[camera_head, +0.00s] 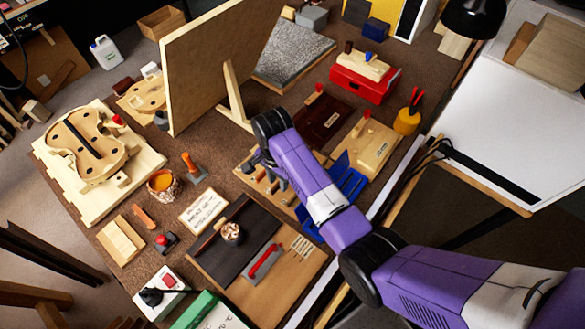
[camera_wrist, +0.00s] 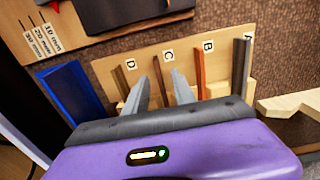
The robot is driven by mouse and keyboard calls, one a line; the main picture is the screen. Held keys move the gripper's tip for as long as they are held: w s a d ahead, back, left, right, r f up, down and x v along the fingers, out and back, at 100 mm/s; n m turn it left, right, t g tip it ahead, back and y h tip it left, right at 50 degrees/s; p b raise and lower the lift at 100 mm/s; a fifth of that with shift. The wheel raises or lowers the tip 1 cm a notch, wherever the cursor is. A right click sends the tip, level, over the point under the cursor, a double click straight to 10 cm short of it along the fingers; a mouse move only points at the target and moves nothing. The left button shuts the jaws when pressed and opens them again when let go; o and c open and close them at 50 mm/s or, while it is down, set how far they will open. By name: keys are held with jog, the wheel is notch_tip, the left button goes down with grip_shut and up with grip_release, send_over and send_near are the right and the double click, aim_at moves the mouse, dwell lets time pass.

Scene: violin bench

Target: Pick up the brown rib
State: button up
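A pale wooden rack (camera_wrist: 186,57) stands below the gripper in the wrist view, with slots marked A, B, C and D. A reddish-brown rib (camera_wrist: 201,72) stands at B, a dark grey-brown rib (camera_wrist: 239,66) at A, and a thin brownish strip (camera_wrist: 121,84) at D. Which one is the task's brown rib is not certain. My gripper (camera_wrist: 160,82) is open, its two grey fingers apart in front of the C slot, left of the B rib. What stands at C is partly hidden. In the head view the rack (camera_head: 247,168) is partly covered by my arm.
A tilted board on a prop (camera_head: 230,85) stands behind. A violin body (camera_head: 88,142) is at left.

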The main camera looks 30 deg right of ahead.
jog(key=shift+f, duration=0.6)
grip_shut()
